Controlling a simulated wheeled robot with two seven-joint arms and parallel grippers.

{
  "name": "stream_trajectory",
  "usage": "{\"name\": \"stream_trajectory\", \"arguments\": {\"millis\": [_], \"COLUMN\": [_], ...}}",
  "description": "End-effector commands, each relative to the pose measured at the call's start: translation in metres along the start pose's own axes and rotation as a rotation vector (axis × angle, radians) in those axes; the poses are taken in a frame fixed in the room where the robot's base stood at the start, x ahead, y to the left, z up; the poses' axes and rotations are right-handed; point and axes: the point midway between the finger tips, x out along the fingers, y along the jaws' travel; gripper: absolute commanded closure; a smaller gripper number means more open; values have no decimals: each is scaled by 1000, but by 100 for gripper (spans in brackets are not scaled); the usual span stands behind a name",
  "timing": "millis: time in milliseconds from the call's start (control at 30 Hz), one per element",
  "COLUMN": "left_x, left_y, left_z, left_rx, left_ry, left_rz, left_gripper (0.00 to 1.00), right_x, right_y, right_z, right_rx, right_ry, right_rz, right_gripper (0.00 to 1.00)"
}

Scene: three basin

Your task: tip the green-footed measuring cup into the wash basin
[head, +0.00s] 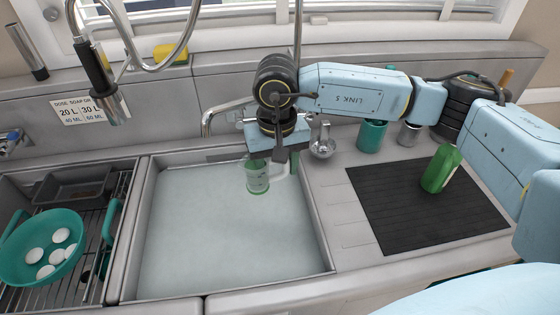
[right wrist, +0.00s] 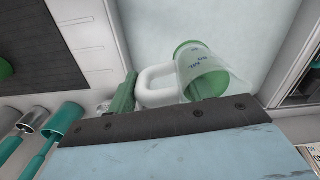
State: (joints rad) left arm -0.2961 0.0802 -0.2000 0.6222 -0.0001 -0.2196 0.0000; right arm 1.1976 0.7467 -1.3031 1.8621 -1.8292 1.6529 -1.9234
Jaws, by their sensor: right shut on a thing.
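The clear measuring cup (head: 257,179) has a green foot, printed marks and a white handle. It hangs above the wash basin (head: 318,228), near its back right, and looks about upright with the foot down. The basin holds pale, cloudy water. My right gripper (head: 283,165) is shut on the cup's handle. In the right wrist view the cup (right wrist: 205,72) and its handle show beyond the gripper (right wrist: 135,100), whose one green finger is clear; the other is hard to make out. Whether the cup holds anything is unclear. My left gripper is out of view.
A faucet (head: 207,122) reaches over the basin's back edge. Left is a rack with a teal colander (head: 22,262) holding several white discs. Right are a black mat (head: 410,212) with a green bottle (head: 441,169), a teal cup (head: 371,136) and a metal can (head: 409,133).

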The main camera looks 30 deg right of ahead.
Motion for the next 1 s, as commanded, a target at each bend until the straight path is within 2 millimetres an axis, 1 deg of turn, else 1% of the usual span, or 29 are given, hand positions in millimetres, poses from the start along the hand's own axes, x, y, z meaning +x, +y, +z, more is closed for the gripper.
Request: {"name": "stream_trajectory", "arguments": {"millis": [33, 267, 467, 767, 1000], "left_x": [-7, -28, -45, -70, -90], "left_y": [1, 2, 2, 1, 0], "left_z": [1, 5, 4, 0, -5], "left_rx": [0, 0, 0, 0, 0], "left_ry": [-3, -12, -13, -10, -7], "left_rz": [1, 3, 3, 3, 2], "left_gripper": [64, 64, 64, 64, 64], "right_x": [1, 20, 37, 63, 82], "right_y": [-6, -31, -55, -89, -116], "right_z": [0, -1, 2, 12, 26], "right_rx": [57, 401, 699, 1140, 1489], "right_ry": [-4, -3, -1, 3, 7], "right_rz": [0, -1, -3, -5, -5], "right_gripper": [73, 73, 73, 73, 73]}}
